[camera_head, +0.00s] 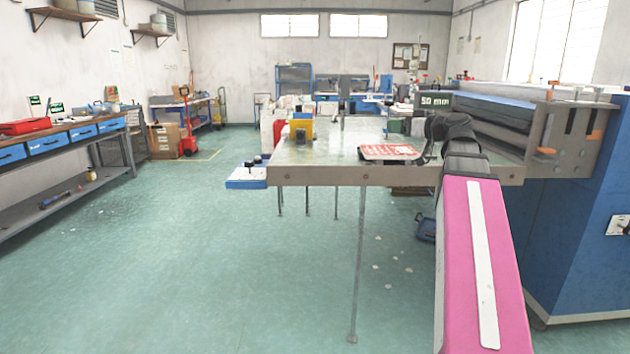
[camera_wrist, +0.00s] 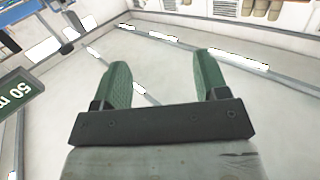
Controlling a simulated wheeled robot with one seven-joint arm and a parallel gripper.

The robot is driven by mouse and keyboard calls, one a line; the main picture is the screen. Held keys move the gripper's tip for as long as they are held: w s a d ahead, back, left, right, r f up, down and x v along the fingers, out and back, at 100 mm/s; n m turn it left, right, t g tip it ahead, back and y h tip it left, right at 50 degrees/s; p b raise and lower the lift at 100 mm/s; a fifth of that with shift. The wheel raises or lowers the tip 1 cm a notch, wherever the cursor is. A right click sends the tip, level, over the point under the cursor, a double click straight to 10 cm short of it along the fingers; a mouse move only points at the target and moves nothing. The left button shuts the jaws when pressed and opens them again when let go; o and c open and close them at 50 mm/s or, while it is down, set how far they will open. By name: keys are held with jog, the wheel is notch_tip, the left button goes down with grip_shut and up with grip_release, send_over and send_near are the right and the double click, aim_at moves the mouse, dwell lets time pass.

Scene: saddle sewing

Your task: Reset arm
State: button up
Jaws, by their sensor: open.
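My arm reaches forward from the lower right in the head view, with a pink link and a dark wrist over the right part of the worktable (camera_head: 310,150). My gripper (camera_wrist: 163,75) shows in the wrist view with two green fingers spread wide apart. Nothing is between them. Past the fingers the wrist view shows pale surfaces with beams and bright strips. The fingers cannot be made out clearly in the head view.
A red-and-white sheet (camera_head: 390,152) lies on the worktable beside my wrist. A yellow block (camera_head: 301,127) stands farther left. A machine with a "50 mm" sign (camera_head: 437,100) is close on the right; the sign also shows in the wrist view (camera_wrist: 15,93). Open floor lies left.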

jog(key=s+a+f+m+g+h, duration=0.1)
jog(key=a+f+m+g+h, duration=0.2)
jog(key=f, duration=1.4)
jog(key=a+f+m+g+h, duration=0.2)
jog(key=a+f+g+h, duration=0.1)
jog(key=f, duration=1.3)
jog(key=s+f+m+g+h, duration=0.1)
jog(key=s+f, duration=0.3)
jog(key=f, duration=0.4)
jog(key=s+f+m+g+h, duration=0.1)
jog(key=s+f+g+h, duration=0.2)
jog(key=s+f, duration=0.2)
jog(key=s+f+m+g+h, duration=0.1)
jog(key=s+f, duration=0.3)
jog(key=f, duration=0.7)
jog(key=shift+s+a+g+h, duration=0.25)
jog(key=shift+a+g+h, duration=0.15)
jog(key=shift+g, duration=0.2)
